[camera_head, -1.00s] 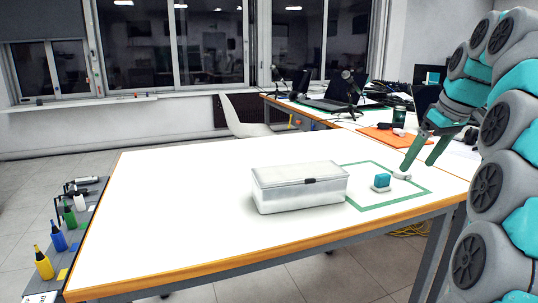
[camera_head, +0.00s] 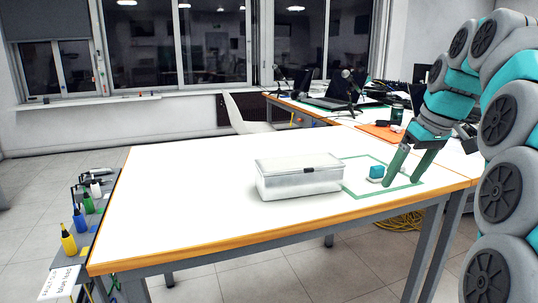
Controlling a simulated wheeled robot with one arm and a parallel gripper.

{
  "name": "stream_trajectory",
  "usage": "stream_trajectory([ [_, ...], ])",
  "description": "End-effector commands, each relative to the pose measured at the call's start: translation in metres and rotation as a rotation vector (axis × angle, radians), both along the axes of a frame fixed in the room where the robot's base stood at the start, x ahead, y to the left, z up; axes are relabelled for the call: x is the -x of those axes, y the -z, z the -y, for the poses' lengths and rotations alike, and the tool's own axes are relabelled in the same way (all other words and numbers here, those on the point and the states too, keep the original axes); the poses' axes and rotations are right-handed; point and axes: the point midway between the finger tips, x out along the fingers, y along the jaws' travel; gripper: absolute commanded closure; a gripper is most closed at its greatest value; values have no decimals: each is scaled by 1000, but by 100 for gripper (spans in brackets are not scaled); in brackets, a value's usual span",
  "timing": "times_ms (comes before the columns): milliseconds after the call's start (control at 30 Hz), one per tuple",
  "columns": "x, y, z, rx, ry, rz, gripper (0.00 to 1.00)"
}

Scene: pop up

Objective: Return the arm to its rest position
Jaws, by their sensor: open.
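My gripper (camera_head: 406,172) hangs at the right over the green taped square, with its two green fingers spread apart and nothing visible between them. My arm (camera_head: 470,95), grey and teal, comes down from the upper right. A small teal block (camera_head: 376,171) on a white base sits inside the green square, just left of the gripper's left finger. Whether the finger touches it I cannot tell. The small pale piece that lay right of the block is not visible now.
The white table (camera_head: 190,200) with an orange edge is clear on its left side. Behind it is a desk with a laptop (camera_head: 335,95), lamps and an orange mat (camera_head: 382,131). Coloured bottles (camera_head: 68,240) stand on a low rack at the left.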

Motion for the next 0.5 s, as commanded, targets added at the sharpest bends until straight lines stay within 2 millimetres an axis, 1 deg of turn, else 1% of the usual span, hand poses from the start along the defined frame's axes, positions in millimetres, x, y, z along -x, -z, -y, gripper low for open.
stream_trajectory([
  [167, 24, 21, -33, -9, 12, -60, 11],
  [233, 38, 34, -49, -10, 23, -93, 11],
  [367, 69, 61, -76, -7, 48, -149, 11],
  [500, 108, 93, -101, 4, 79, -213, 11],
])
